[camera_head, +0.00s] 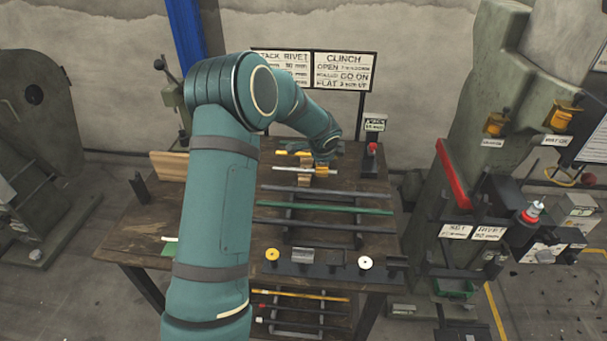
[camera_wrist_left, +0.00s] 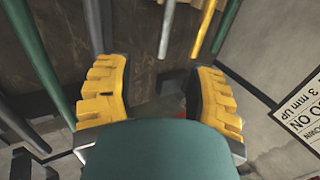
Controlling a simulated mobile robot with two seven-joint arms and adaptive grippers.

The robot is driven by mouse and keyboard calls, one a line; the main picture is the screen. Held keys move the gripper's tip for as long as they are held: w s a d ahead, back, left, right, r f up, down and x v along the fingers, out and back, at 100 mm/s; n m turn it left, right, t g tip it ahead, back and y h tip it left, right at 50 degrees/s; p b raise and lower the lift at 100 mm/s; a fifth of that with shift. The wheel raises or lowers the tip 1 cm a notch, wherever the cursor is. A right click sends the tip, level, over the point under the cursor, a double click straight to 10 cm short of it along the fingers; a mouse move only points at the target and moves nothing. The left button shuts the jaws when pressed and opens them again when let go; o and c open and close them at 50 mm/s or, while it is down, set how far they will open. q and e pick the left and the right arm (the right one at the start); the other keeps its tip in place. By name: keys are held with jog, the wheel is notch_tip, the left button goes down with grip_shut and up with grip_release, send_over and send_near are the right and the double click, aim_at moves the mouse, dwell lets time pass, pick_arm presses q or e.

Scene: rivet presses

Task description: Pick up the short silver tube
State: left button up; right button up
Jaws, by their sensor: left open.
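A thin silver tube (camera_head: 287,169) lies roughly level on the rack at the back of the table. It also shows in the left wrist view (camera_wrist_left: 167,28), its near end just beyond the gap between my fingers. My left gripper (camera_head: 312,172) is at this tube, seen from behind my arm. In the left wrist view its two yellow-padded fingers (camera_wrist_left: 158,72) are wide apart with nothing held between them. My right gripper is not in view.
A yellow tube (camera_head: 292,153) lies behind the silver one. A green tube (camera_head: 330,209) and dark rods lie in front. A row of small fixtures (camera_head: 322,271) lines the table's front edge. A sign board (camera_head: 343,71) stands behind; a press (camera_head: 480,150) stands right.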

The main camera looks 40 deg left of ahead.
aim_at(305, 172)
pick_arm(q)
jog(key=x, duration=0.7)
jog(key=shift+a+f, duration=0.15)
jog(key=shift+w+r+b+x, duration=0.1)
jog(key=shift+w+b+x, duration=0.15)
jog(key=shift+x, duration=1.2)
jog(key=shift+w+r+b+x, duration=0.1)
jog(key=shift+b+x, duration=0.1)
jog(key=shift+x, duration=1.25)
jog(key=shift+a, duration=0.1)
grip_shut()
